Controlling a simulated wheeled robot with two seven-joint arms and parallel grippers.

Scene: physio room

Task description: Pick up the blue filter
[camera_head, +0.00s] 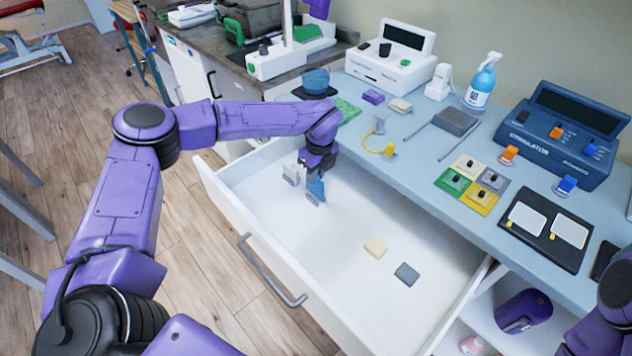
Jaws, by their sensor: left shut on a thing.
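The blue filter (316,187) is a small blue piece at the left gripper's fingers, inside the open white drawer. My left gripper (304,184) points down into the back left part of the drawer and is shut on the blue filter. The fingers partly hide it. I cannot tell whether it touches the drawer floor. My right gripper is not in view; only part of my right arm shows at the right edge.
The drawer (217,191) also holds a cream pad (375,247) and a grey pad (407,273), with bare floor around them. The blue-grey counter (430,165) above carries a navy device (564,134), colored tiles (456,188) and a spray bottle (481,82).

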